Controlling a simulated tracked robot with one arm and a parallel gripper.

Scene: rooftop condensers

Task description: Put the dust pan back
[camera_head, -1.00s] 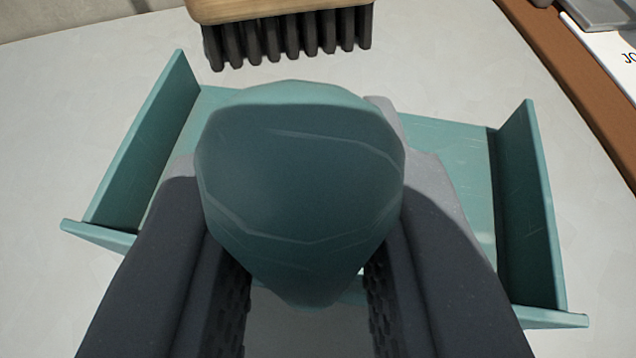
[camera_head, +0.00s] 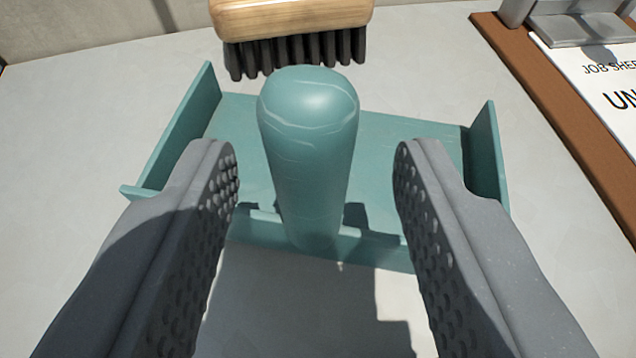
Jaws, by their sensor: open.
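The teal dust pan (camera_head: 390,142) lies on a pale grey surface, with its raised side walls at left and right. Its thick rounded handle (camera_head: 308,150) points up toward the camera, in the middle of the picture. My gripper (camera_head: 315,160) is open, with one dark grey studded finger on each side of the handle. Clear gaps show between the handle and both fingers, so neither touches it. The fingers hide parts of the pan's left and right sides.
A brush (camera_head: 290,20) with a wooden back and dark bristles is just beyond the pan. A brown clipboard (camera_head: 560,95) with a job sheet (camera_head: 600,80) lies at the right. A grey wall (camera_head: 95,25) runs along the back left. Pale surface is free left of the pan.

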